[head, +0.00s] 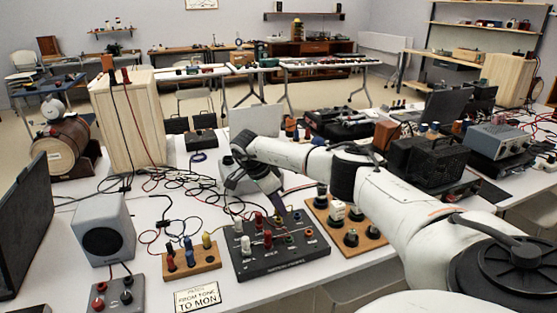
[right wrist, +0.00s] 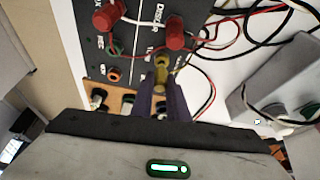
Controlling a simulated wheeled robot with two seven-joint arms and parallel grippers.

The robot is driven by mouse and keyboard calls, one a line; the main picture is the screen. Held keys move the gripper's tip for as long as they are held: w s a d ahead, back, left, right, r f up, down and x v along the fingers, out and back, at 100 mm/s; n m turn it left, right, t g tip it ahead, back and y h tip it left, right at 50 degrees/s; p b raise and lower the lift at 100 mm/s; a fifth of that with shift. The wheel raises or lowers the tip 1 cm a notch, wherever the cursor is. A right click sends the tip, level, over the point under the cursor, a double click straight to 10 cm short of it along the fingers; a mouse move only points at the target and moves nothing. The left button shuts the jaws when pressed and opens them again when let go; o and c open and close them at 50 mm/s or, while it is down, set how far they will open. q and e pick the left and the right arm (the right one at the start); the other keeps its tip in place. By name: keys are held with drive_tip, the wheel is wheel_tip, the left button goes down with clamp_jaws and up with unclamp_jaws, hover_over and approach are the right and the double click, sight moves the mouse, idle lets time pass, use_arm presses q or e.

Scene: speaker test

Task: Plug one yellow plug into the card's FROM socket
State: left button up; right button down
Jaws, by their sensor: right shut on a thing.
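My right gripper (head: 276,202) is above the back of the black socket panel (head: 284,262). In the right wrist view its fingers (right wrist: 160,92) are shut on a yellow plug (right wrist: 161,70), beside a red plug (right wrist: 178,34). I cannot tell whether the held plug's tip is in a socket. Another yellow plug (head: 207,240) stands in the wooden plug block (head: 205,262), left of the panel. The card (head: 197,297) lies in front of that block; it reads "FROM", a blurred word, then "TO MON". My left gripper is not in view.
A white plug (head: 246,245) and red plugs (head: 268,240) stand in the panel. A grey speaker (head: 103,228) and a terminal box (head: 117,296) stand left. Loose cables (head: 165,195) cover the table behind.

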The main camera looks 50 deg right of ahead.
drive_tip(key=shift+f+b, duration=0.5)
drive_tip(key=shift+f, duration=0.35)
drive_tip(key=c, duration=1.6)
unclamp_jaws()
drive_tip(key=shift+c, duration=0.2)
drive_tip(key=shift+r, duration=0.2)
drive_tip(key=shift+r+p, duration=2.35)
drive_tip(key=shift+r, duration=0.15)
drive_tip(key=shift+r+p, duration=0.4)
drive_tip(key=shift+r, duration=0.75)
